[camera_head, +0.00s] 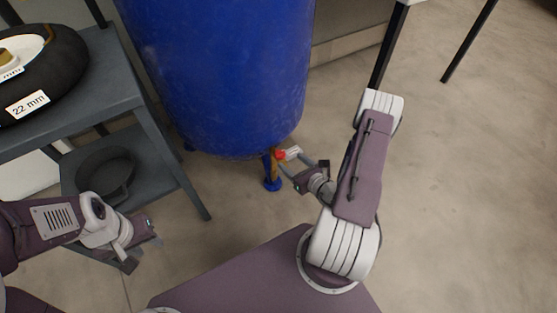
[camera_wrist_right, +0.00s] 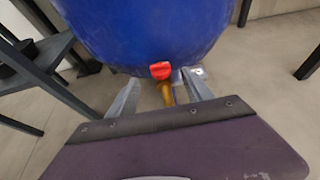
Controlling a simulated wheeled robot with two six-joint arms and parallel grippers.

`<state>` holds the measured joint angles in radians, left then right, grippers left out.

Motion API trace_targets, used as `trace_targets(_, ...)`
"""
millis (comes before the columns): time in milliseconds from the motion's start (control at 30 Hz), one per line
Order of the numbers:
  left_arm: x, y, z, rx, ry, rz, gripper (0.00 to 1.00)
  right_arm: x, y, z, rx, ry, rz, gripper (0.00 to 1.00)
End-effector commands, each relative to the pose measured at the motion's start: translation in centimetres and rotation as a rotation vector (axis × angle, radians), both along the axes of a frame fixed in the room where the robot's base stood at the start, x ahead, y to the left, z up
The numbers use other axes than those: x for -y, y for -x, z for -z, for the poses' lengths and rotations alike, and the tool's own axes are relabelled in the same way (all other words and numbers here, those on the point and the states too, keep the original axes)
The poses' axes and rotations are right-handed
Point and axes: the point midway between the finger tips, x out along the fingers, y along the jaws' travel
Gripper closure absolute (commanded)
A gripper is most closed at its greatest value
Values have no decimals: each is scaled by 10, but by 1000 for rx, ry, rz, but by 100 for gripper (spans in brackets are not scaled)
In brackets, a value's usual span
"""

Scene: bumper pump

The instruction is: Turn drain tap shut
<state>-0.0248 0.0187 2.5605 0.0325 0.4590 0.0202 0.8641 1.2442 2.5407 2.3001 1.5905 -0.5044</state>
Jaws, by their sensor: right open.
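The drain tap has a red handle (camera_head: 280,154), also in the right wrist view (camera_wrist_right: 160,70), at the bottom of the blue tank (camera_head: 230,70). Its brass body (camera_wrist_right: 167,94) hangs below the handle. My right gripper (camera_head: 304,167) is open beside the tap, fingers pointing at it. In the right wrist view its fingers (camera_wrist_right: 160,92) stand apart on either side of the brass body, with no contact visible. My left gripper (camera_head: 145,245) is at the lower left, away from the tap; its finger gap is not clear.
A white tag (camera_head: 292,152) hangs beside the tap. A blue foot (camera_head: 272,184) stands on the floor below the tank. A grey shelf (camera_head: 165,165) at left holds a black tyre-like ring (camera_head: 70,60) labelled "22 mm" and a dark pan (camera_head: 105,172).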

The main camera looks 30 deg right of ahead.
Motion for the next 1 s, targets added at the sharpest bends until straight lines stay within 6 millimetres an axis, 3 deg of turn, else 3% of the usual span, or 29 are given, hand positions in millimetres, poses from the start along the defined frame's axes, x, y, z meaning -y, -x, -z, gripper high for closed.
trace_targets(167, 0, 0, 10, 1, 0, 0, 64, -1, -7, 5, 1, 4, -6, 41)
trace_targets(267, 0, 0, 32, 1, 0, 0, 64, -3, -22, 15, 5, 7, -9, 41)
trace_targets(433, 0, 0, 49, 0, 0, 0, 64, -6, -56, 26, 6, 6, -10, 41)
trace_targets(600, 0, 0, 59, 0, 0, 0, 64, -7, -78, 32, 4, 3, -6, 41)
trace_targets(933, 0, 0, 60, 1, 0, 0, 64, -7, -84, 32, 1, 0, -2, 41)
trace_targets(1000, 0, 0, 60, 0, 0, 0, 64, -7, -84, 32, 1, 1, -3, 58)
